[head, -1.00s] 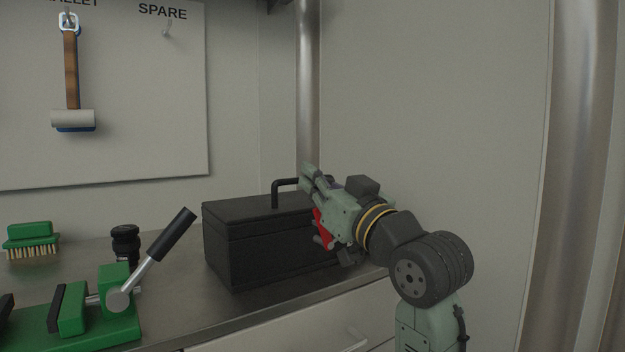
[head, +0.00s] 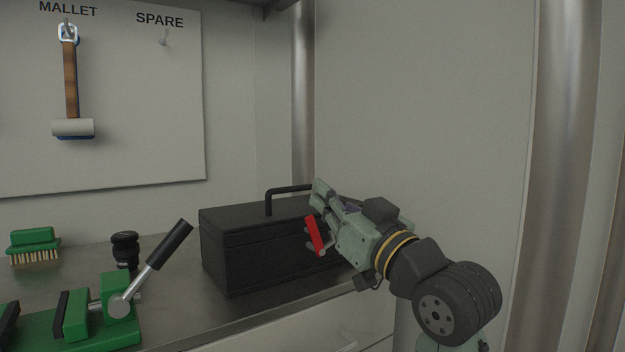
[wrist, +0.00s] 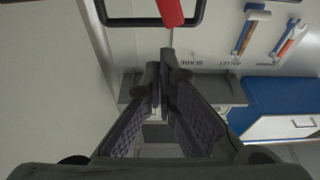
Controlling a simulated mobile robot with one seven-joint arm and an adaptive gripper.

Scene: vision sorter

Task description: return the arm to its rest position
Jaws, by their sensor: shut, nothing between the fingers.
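My gripper (head: 322,195) is raised in front of the right part of the black toolbox (head: 238,252) in the head view and covers part of it. In the wrist view the two dark, ridged fingers (wrist: 165,78) meet at their tips with nothing between them. My arm bends up from the lower right. A red piece (head: 314,234) shows just left of the gripper body, and also at the top of the wrist view (wrist: 170,10), by a black bar handle. I cannot tell whether the gripper touches it.
A green vise (head: 78,320) with a raised lever, a dark knobbed item (head: 125,250) and a green brush (head: 35,243) are on the metal bench at left. A mallet (head: 72,128) hangs on the board; the SPARE hook (head: 164,38) is empty. A metal post (head: 565,150) stands at right.

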